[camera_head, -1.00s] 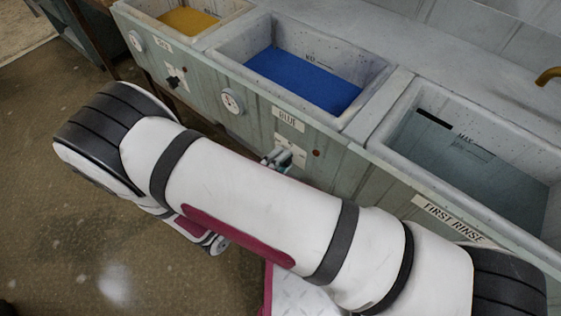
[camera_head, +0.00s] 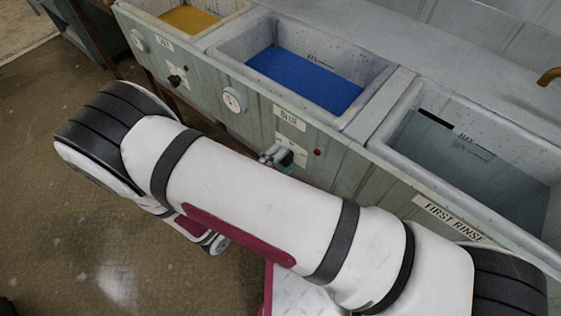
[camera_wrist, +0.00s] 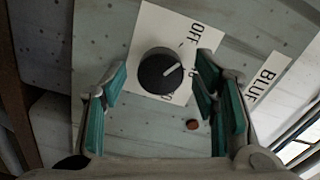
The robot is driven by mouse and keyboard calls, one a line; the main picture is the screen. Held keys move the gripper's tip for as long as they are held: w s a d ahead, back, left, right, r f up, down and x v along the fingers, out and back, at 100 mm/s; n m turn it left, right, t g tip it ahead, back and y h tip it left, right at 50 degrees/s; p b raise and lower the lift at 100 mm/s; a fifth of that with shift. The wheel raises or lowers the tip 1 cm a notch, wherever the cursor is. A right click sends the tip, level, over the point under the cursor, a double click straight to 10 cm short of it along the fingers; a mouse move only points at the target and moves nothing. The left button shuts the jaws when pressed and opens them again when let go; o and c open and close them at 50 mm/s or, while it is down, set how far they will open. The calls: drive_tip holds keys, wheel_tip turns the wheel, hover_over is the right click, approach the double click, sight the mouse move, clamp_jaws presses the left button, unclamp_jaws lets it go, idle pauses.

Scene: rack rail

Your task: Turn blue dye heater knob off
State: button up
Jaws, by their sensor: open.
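The blue dye heater knob (camera_wrist: 161,72) is a round black dial with a white pointer line on a white plate (camera_wrist: 152,28) marked OFF, beside the BLUE label (camera_wrist: 266,78). The pointer aims up and right in the wrist view, not straight at the word OFF. My gripper (camera_wrist: 163,88) is open, with one teal-padded finger on each side of the knob, apart from it. In the head view my gripper (camera_head: 277,156) shows small in front of the panel below the BLUE label (camera_head: 289,117); my arm hides much of it. The blue dye vat (camera_head: 350,111) is above.
A red indicator (camera_wrist: 192,124) sits on the panel near the knob. A round gauge (camera_head: 232,99) and another black knob (camera_head: 177,81) are to the left. The yellow vat (camera_head: 228,22) and the first rinse basin (camera_head: 395,112) flank the blue vat.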

drive_tip(key=v, duration=1.2)
drive_tip(key=shift+w, duration=0.1)
